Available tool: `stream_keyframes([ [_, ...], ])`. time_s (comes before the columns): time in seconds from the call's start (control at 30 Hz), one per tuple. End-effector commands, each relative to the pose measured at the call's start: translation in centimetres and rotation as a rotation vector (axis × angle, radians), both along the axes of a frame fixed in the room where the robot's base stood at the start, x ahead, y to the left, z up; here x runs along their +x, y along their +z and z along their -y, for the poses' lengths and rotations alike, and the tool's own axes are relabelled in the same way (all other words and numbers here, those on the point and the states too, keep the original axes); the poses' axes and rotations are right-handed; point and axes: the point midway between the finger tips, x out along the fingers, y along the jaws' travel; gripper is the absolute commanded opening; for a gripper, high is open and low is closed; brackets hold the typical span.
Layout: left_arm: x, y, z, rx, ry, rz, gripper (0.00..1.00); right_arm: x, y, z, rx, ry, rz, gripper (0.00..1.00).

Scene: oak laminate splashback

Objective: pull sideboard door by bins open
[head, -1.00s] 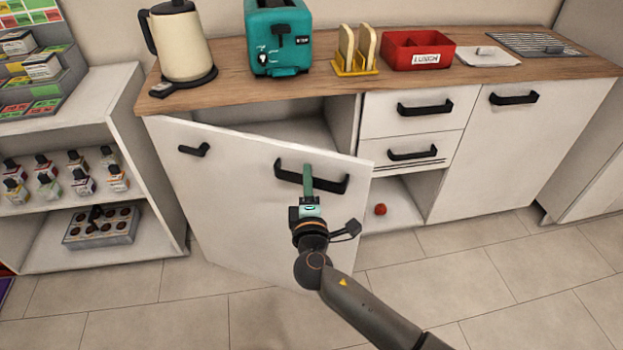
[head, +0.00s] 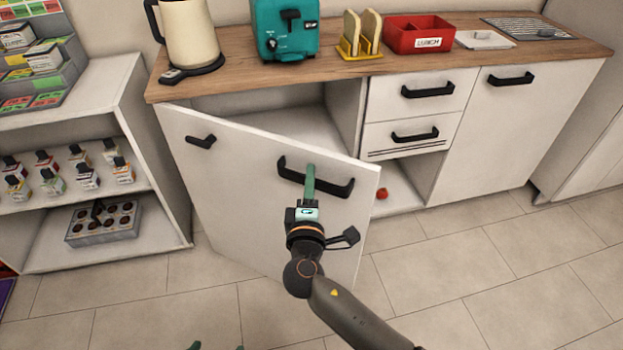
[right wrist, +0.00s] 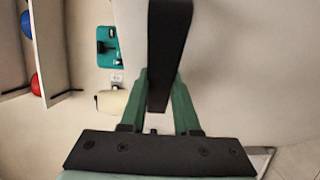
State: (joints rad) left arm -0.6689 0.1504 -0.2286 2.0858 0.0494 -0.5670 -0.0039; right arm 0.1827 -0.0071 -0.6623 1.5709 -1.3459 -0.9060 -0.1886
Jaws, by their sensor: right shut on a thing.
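The white sideboard door (head: 230,190) is partly open, hinged at its left, and its free edge stands out from the cabinet. My right gripper (head: 309,180) is shut on the door's black bar handle (head: 340,190). In the right wrist view the handle (right wrist: 168,45) runs between the two green fingers of my right gripper (right wrist: 160,85). Two green fingertips of my left gripper (head: 217,346) show apart at the bottom edge of the head view, with nothing between them. The rest of that gripper is out of view.
A small black hook (head: 201,140) sits on the door. The worktop (head: 350,77) holds a kettle (head: 190,40), a teal toaster (head: 285,35) and a red box (head: 418,33). An open white shelf unit (head: 130,100) stands left. The tiled floor (head: 480,270) is clear at right.

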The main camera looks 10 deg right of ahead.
Motion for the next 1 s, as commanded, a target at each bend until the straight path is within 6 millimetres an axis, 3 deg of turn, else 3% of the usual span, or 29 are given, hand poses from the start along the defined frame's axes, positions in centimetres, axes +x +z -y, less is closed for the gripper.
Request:
stream_keyframes([
  [0.47, -0.02, 0.01, 0.06, -0.001, -0.001, 0.001, 1.00, -0.07, -0.02, 0.08, -0.002, -0.006, 0.000, 0.00],
  [0.5, -0.03, 0.02, 0.06, -0.001, -0.001, 0.001, 1.00, -0.07, -0.02, 0.08, -0.002, -0.006, 0.000, 0.32],
  [0.77, -0.04, 0.01, 0.10, -0.001, -0.001, 0.000, 1.00, -0.06, 0.00, 0.01, -0.001, -0.003, 0.000, 0.60],
  [1.0, -0.07, -0.01, 0.12, -0.002, -0.002, 0.000, 1.00, -0.06, 0.01, -0.02, 0.000, -0.002, 0.000, 0.60],
])
